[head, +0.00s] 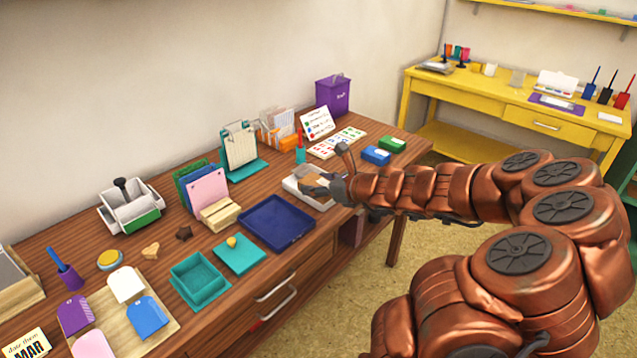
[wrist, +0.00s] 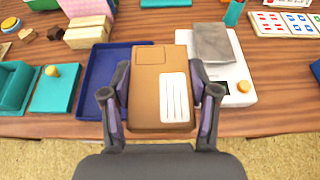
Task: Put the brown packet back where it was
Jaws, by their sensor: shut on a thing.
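The brown packet (wrist: 150,76) is in the wrist view, a flat brown rectangle with a white lined label. My gripper (wrist: 161,104) is shut on it, one finger along each side. The packet hides part of the table edge and of what lies behind it. The navy blue tray (wrist: 92,92) is behind and left of the packet, with bare floor showing. A white scale (wrist: 240,72) with a grey plate (wrist: 211,43) is behind and right. In the head view my gripper (head: 333,188) is over the scale (head: 296,187).
A teal box (head: 203,291) and a teal pad (head: 240,255) with a yellow knob stand left of the tray. Wooden blocks (head: 220,213) stand behind it. Blue (head: 376,154) and green (head: 392,143) inkpads lie right of the scale. The tray's floor is clear.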

